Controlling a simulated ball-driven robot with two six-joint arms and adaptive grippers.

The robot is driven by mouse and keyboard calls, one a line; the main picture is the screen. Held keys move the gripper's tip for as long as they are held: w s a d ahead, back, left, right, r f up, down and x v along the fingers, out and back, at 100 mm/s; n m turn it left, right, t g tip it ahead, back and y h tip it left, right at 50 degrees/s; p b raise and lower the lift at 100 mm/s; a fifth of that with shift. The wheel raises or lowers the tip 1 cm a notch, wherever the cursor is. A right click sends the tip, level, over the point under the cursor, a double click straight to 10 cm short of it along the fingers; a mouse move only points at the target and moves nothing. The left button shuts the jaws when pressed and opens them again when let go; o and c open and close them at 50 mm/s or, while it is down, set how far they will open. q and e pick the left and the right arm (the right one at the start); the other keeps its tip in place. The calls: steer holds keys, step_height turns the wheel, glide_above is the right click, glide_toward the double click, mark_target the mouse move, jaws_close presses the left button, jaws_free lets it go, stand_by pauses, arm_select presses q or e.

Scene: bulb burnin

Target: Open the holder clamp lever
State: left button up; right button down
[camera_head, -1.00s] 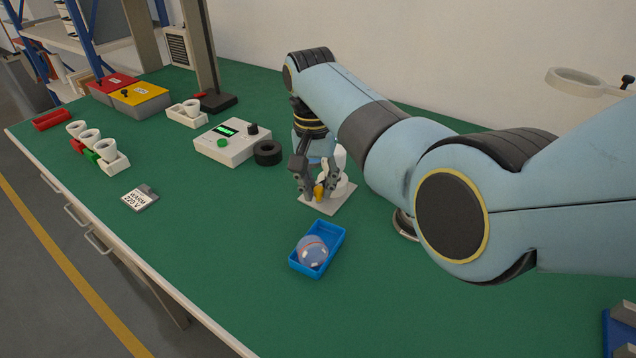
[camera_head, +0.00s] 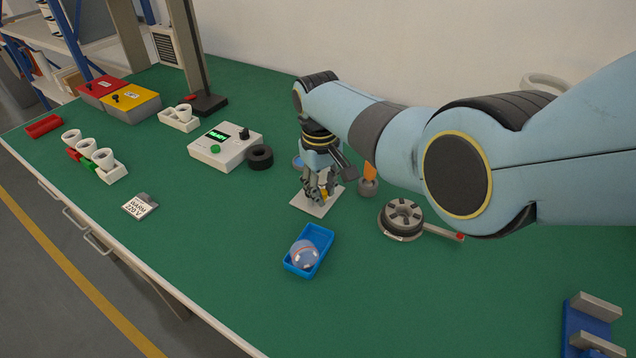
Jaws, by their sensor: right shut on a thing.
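My right gripper (camera_head: 323,194) points down over a pale holder plate (camera_head: 303,207) on the green bench. It is shut on a small yellow piece (camera_head: 325,191), which looks like the clamp lever. The fingers hide most of this piece, and the gripper covers much of the holder behind it. I cannot tell how far the lever is turned. My left gripper is not in view.
A blue tray (camera_head: 327,236) with a clear bulb (camera_head: 304,254) lies in front of the holder. A grey slotted fixture (camera_head: 403,217) with a red-tipped bar stands to the right. A control box (camera_head: 210,157) and black ring (camera_head: 260,157) stand left.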

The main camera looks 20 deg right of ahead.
steer(key=shift+w+d+n+p, duration=0.2)
steer(key=shift+d+n, duration=0.05)
steer(key=shift+n, duration=0.5)
steer(key=shift+w+d+n+p, duration=0.15)
steer(key=shift+d+n, duration=0.1)
steer(key=shift+n, duration=0.5)
steer(key=shift+w, duration=0.1)
steer(key=c, duration=1.2)
jaws_free()
steer(key=shift+r, duration=0.1)
step_height(320, 180, up, 12)
steer(key=shift+s+a, duration=0.2)
steer(key=shift+a, duration=0.05)
